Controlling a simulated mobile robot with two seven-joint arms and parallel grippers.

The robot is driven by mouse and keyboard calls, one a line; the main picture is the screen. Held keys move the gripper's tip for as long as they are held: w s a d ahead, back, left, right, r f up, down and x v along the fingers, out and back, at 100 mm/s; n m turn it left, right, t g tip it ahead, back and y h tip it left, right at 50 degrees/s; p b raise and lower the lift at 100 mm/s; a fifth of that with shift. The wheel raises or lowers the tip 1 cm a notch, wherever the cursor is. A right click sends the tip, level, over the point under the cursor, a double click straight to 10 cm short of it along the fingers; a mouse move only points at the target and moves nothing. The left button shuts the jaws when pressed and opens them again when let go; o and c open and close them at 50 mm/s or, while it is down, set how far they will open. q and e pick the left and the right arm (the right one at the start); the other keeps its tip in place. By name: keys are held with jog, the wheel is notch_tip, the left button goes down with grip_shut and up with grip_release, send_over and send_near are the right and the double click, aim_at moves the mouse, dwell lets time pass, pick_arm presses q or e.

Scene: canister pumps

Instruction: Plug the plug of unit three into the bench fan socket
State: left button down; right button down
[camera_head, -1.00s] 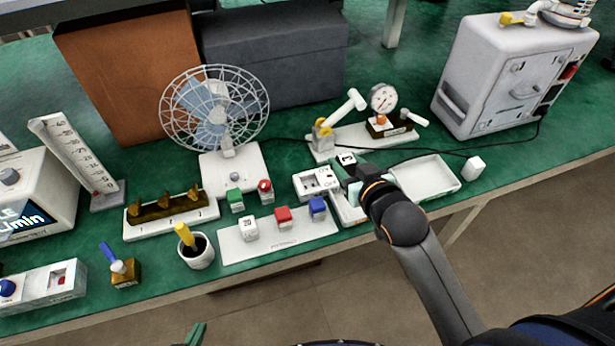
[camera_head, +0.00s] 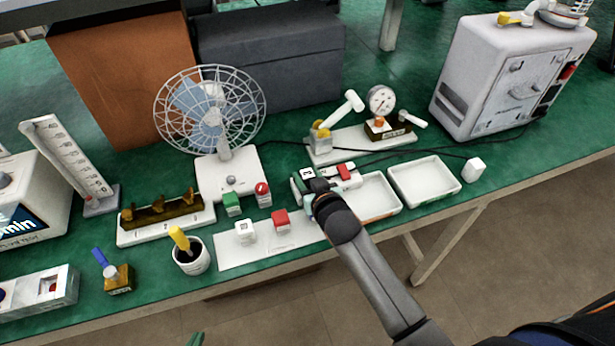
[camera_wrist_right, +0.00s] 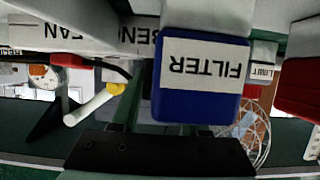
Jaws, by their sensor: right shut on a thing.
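Whether the plug is seated or only over the socket cannot be told. In the right wrist view, part of the upside-down BENCH FAN label (camera_wrist_right: 60,32) shows, and the blue FILTER block (camera_wrist_right: 203,85) hides the fingertips and plug. A green tip of my left gripper (camera_head: 196,338) shows at the bottom edge; its jaws cannot be made out.
A white plate (camera_head: 238,258) with white and red (camera_head: 281,219) blocks lies in front. The bench fan (camera_head: 228,175) stands behind left, with green (camera_head: 232,204) and red-topped blocks before it. Two white trays (camera_head: 424,181) lie to the right. A black cable (camera_head: 440,152) crosses behind.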

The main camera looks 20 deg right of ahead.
jog(key=shift+f, duration=0.1)
jog(key=shift+c, duration=2.1)
grip_release()
